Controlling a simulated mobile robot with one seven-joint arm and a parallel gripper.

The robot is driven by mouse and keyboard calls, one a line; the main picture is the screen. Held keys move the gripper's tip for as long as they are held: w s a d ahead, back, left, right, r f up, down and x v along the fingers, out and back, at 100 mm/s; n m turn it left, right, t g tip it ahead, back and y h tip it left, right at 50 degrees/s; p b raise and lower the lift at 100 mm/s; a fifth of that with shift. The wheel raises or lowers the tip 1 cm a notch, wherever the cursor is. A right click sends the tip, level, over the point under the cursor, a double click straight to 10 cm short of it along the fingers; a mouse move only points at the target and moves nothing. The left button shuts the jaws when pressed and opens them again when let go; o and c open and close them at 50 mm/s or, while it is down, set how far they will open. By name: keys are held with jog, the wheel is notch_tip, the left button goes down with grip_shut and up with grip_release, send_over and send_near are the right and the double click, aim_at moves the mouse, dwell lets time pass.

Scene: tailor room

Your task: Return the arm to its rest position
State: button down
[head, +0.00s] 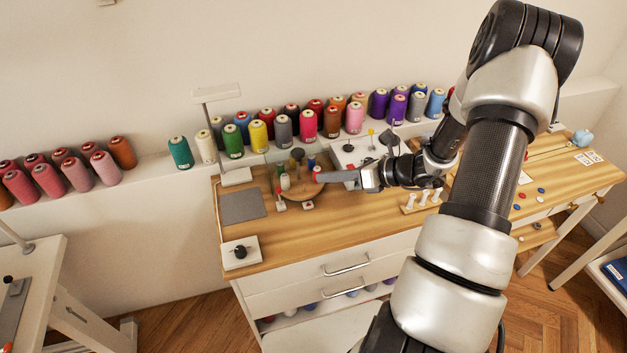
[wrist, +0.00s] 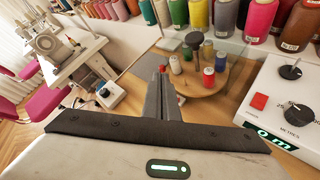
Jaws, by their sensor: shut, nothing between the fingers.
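My gripper (head: 327,176) is at the end of my outstretched arm, over the wooden worktable (head: 325,228). Its fingers point left in the head view, near the round wooden tray (head: 305,196) with small spools on it. In the wrist view my gripper (wrist: 163,75) shows its two fingers together with nothing between them. The round tray (wrist: 208,84) lies just beyond and to the right of the fingertips there. I cannot tell exactly how high the fingers are above it.
Thread cones (head: 258,133) line the ledge behind the table. A white device with a dial (wrist: 285,100) stands close on the right in the wrist view. A grey mat (head: 242,206) lies at the table's left. A sewing machine (wrist: 55,45) stands on another table.

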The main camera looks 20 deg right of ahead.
jog(key=shift+s+d+r, duration=0.3)
jog(key=shift+d+r, duration=0.05)
jog(key=shift+d, duration=0.05)
jog(key=s+a+r+n+g+h+p, duration=0.1)
jog(key=s+a+r+n+g+h, duration=0.15)
jog(key=s+a+r+n, duration=0.5)
jog(key=s+a+r+n+g+h+p, duration=0.1)
jog(key=s+a+r+n+g+h, duration=0.25)
jog(key=r+n, duration=0.7)
jog(key=s+d+r+n+t+h+p, duration=0.1)
jog(key=s+r+n+t+h, duration=0.2)
jog(key=s+r+n, duration=0.7)
jog(key=s+n+h, duration=0.1)
jog(key=n, duration=0.2)
jog(key=shift+s+d+t, duration=0.3)
jog(key=shift+s, duration=0.1)
jog(key=shift+r, duration=0.1)
